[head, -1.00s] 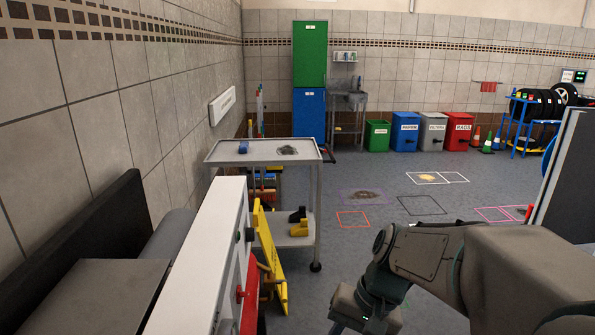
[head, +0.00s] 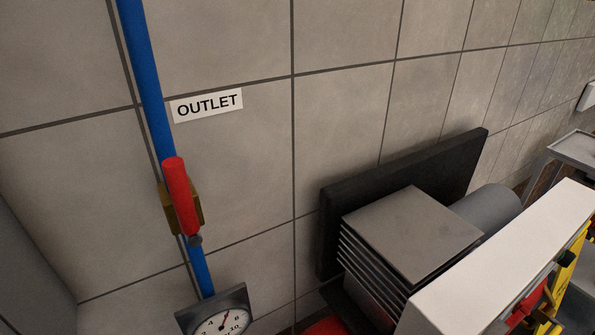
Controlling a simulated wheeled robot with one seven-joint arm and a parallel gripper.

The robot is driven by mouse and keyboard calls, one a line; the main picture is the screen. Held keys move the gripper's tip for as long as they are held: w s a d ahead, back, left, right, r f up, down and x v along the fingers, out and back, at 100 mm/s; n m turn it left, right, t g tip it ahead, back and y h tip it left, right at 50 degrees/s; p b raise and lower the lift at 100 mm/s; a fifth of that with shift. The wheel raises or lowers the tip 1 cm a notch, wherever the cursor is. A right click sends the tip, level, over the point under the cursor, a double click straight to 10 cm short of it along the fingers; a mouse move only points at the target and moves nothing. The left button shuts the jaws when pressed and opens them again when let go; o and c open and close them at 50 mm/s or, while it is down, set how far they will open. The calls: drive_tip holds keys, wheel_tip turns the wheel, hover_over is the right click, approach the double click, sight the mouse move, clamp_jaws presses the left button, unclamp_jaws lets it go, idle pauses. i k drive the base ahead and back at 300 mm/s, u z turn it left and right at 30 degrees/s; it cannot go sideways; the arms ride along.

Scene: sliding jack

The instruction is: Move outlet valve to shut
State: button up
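The outlet valve is on a blue pipe (head: 151,90) that runs down the tiled wall at the left of the head view. It has a brass body (head: 197,207) and a red lever handle (head: 178,190). The handle lies roughly along the pipe, in front of the brass body. A white sign reading OUTLET (head: 207,105) is on the wall to the right of the pipe, above the valve. My gripper is not in view.
A gauge (head: 222,318) with a red needle is below the valve. To the right stand a finned grey block (head: 415,235), a dark panel (head: 440,165) and a white-topped housing (head: 510,265). A grey trolley (head: 580,147) shows at the right edge.

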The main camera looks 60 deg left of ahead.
sight(174, 171)
drive_tip(key=k, duration=0.45)
drive_tip(key=z, duration=1.45)
drive_tip(key=i, duration=0.65)
drive_tip(key=u, duration=4.6)
drive_tip(key=i, duration=0.5)
drive_tip(key=z, duration=0.05)
